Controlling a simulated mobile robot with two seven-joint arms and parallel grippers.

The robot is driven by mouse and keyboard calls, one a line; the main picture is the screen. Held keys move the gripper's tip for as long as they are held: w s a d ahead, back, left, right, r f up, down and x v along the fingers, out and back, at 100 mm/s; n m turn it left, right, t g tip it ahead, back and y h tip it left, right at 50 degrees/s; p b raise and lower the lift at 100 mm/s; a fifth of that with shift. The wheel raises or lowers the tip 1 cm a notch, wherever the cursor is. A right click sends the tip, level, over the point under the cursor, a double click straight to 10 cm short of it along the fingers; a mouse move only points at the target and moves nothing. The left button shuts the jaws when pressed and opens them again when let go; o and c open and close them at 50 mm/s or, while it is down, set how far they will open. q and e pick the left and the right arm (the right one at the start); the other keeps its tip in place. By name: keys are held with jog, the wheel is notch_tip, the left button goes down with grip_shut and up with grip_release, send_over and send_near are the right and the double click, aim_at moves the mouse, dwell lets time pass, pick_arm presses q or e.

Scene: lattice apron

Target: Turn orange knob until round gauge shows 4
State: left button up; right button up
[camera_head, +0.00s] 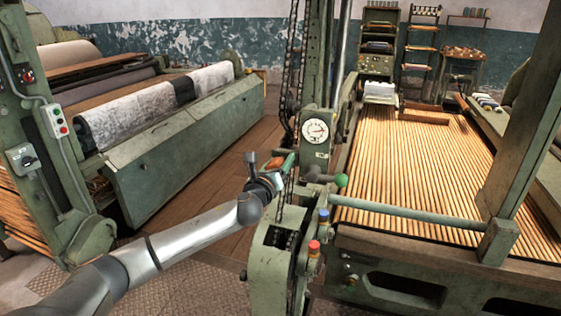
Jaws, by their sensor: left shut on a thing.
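The round gauge (315,128) has a white dial on a green housing on the machine post at the centre. Its numbers and exact reading are too small to make out. The orange knob (273,162) is a small orange patch left of and below the gauge, partly covered by my gripper. My left gripper (282,168) is shut on it, with the arm reaching in from the lower left. My right gripper is not in view.
A green ball handle (341,180), a blue knob (323,214) and a red knob (314,247) sit close by on the right. Chains (289,90) hang behind the gripper. A slatted wooden bed (420,165) fills the right; a cloth-roll machine (180,140) stands left.

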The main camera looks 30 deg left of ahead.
pick_arm(q)
jog(key=n, duration=1.1)
jog(key=shift+p, duration=0.35)
jog(key=n, duration=0.4)
jog(key=n+p, duration=0.1)
jog(key=n, duration=0.4)
jog(key=shift+f, duration=0.1)
jog(key=o, duration=1.1)
